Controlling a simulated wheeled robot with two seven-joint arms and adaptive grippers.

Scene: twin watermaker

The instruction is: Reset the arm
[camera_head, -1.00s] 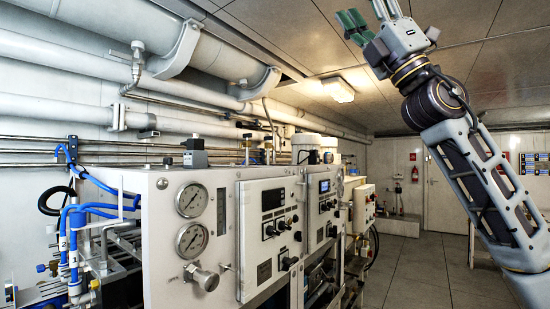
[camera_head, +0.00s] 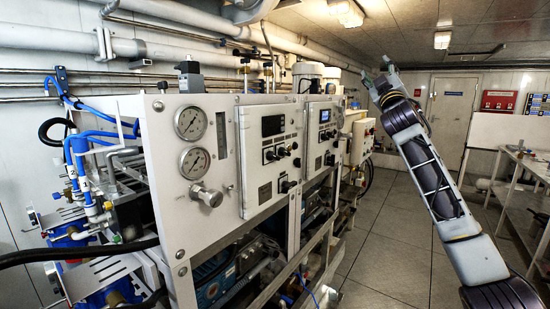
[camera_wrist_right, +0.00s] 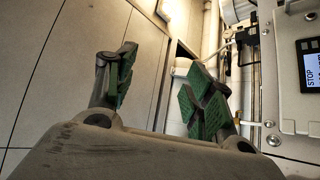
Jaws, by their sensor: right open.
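My right arm rises from the lower right of the head view, and its gripper (camera_head: 376,76) is up in the air to the right of the watermaker cabinet (camera_head: 218,205). In the right wrist view the same gripper (camera_wrist_right: 160,88) has its two green-padded fingers wide apart. Nothing is between them. The cabinet's edge and a small display reading STOP (camera_wrist_right: 311,62) show at the right of the wrist view. My left gripper is not in view.
Two pressure gauges (camera_head: 190,123) and control panels (camera_head: 270,150) face the aisle. Blue hoses (camera_head: 75,145) hang at the left. A white workbench (camera_head: 530,160) stands at the right. The tiled floor (camera_head: 390,250) between is clear. A door (camera_head: 450,112) is at the back.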

